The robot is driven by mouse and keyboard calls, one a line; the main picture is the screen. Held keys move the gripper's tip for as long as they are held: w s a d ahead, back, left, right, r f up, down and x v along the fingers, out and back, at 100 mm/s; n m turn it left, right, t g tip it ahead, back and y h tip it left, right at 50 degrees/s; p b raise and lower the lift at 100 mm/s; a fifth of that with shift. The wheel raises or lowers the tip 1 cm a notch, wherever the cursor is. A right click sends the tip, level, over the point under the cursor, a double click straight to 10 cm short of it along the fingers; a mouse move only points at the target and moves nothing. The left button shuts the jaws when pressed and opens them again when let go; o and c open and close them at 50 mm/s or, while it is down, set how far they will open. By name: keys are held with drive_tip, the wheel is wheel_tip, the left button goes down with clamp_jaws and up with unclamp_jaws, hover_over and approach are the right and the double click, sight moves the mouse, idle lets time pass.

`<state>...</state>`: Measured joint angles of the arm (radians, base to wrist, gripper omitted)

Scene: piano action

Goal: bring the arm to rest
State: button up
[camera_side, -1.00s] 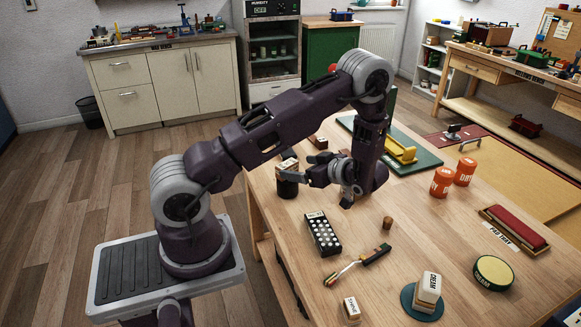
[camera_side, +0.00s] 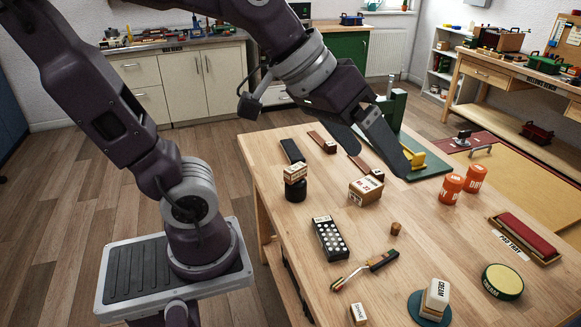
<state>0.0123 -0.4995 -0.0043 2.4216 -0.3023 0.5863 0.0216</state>
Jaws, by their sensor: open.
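My gripper (camera_side: 384,164) is open, with its two dark fingers spread and pointing down to the right. It appears in front of the back part of the wooden table (camera_side: 290,235), above the tabletop, and nothing shows between the fingers. My arm is raised and reaches across the top of the picture. Part of it lies outside the upper edge.
A small labelled block sits on a black cylinder (camera_side: 295,189), beside a labelled wooden box (camera_side: 366,190). A green stand with a yellow piece (camera_side: 417,161) is behind the fingers.

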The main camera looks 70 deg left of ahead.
drive_tip(key=s+a+f+m+g+y, duration=0.1)
drive_tip(key=s+a+f, duration=0.3)
drive_tip(key=s, duration=0.6)
drive_tip(key=shift+m+g+y, duration=0.4)
drive_tip(key=shift+y, duration=0.1)
